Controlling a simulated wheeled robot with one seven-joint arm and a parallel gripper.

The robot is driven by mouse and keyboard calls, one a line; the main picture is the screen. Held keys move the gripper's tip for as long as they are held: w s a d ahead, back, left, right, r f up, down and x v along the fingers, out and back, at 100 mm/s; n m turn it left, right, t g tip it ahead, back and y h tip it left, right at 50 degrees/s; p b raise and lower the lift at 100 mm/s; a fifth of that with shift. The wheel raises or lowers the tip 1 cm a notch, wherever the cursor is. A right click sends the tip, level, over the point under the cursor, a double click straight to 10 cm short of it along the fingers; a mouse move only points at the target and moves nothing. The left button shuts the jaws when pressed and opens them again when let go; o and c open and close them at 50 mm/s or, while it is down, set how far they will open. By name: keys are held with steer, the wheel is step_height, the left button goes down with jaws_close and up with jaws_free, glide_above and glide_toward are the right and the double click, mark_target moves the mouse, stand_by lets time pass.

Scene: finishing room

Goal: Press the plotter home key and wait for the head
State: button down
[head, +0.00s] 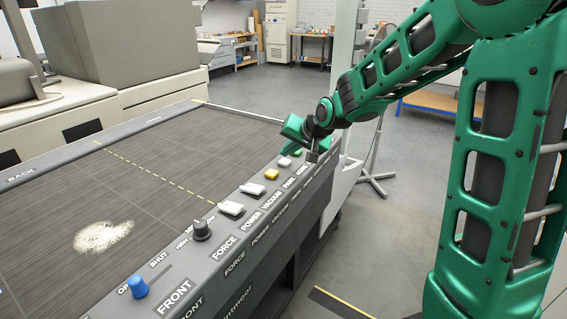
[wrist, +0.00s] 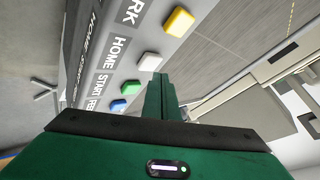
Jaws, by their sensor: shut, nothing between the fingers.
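The home key is the white square button (wrist: 150,61) beside the HOME label in the wrist view. In the head view it is the pale key (head: 284,161) just beyond the yellow one. My gripper (wrist: 160,77) is shut and empty, its fingertips appearing right beside the home key in the wrist view. I cannot tell whether they touch it. In the head view my gripper (head: 312,156) hangs over the far end of the key row. The plotter bed (head: 150,165) is dark and flat; I cannot make out the plotter head.
Nearer are white keys (head: 231,208), a black knob (head: 201,230) and a blue knob (head: 137,287). A pale patch (head: 103,236) marks the bed.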

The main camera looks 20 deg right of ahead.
steer(key=shift+f, duration=0.2)
steer(key=shift+f, duration=0.2)
steer(key=shift+f, duration=0.5)
stand_by(1.3)
steer(key=shift+r, duration=0.95)
